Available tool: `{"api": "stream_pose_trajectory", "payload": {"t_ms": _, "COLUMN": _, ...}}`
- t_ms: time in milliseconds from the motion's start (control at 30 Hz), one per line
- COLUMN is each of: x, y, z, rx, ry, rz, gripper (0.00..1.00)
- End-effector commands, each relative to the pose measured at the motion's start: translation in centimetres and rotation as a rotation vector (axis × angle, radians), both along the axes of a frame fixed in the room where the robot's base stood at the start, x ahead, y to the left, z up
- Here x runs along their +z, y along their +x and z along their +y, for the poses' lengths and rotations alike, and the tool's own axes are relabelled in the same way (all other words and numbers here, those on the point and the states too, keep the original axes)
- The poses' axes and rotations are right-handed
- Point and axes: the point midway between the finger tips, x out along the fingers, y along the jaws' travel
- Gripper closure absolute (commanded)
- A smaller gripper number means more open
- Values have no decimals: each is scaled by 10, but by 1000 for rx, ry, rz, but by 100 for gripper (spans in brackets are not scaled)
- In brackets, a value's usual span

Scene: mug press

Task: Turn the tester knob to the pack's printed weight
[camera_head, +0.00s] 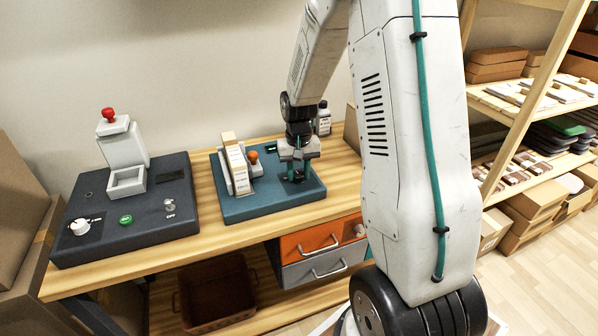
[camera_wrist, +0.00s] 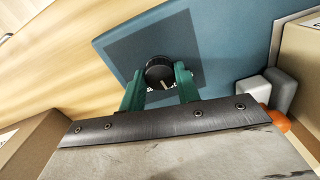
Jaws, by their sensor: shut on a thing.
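The blue base (camera_head: 262,203) on the bench carries an upright white and tan pack (camera_head: 237,165), held in a light grey holder beside an orange-topped lever (camera_head: 253,157). No printed weight is readable on the pack. My gripper (camera_head: 297,173) is low over the right part of the base. In the wrist view, its green fingers (camera_wrist: 160,85) are shut on a black round knob (camera_wrist: 159,70) on a dark square patch. The knob shows a short pale pointer mark at its lower middle. Its scale is not readable. In the head view the gripper hides the knob.
A dark unit (camera_head: 150,230) to the left has a white press with a red ball (camera_head: 108,114), a green button (camera_head: 126,219) and a white knob (camera_head: 80,227). A bottle (camera_head: 323,118) and cardboard box stand behind my gripper. Shelves are at right.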

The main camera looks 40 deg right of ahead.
Motion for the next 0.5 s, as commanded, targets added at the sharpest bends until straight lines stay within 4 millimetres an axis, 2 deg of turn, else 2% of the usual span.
{"api": "stream_pose_trajectory", "payload": {"t_ms": 200, "x": 1, "y": 1, "z": 0, "rx": -85, "ry": -1, "rz": -3, "gripper": 91}}
{"api": "stream_pose_trajectory", "payload": {"t_ms": 500, "x": 1, "y": 1, "z": -1, "rx": -122, "ry": -1, "rz": -3, "gripper": 91}}
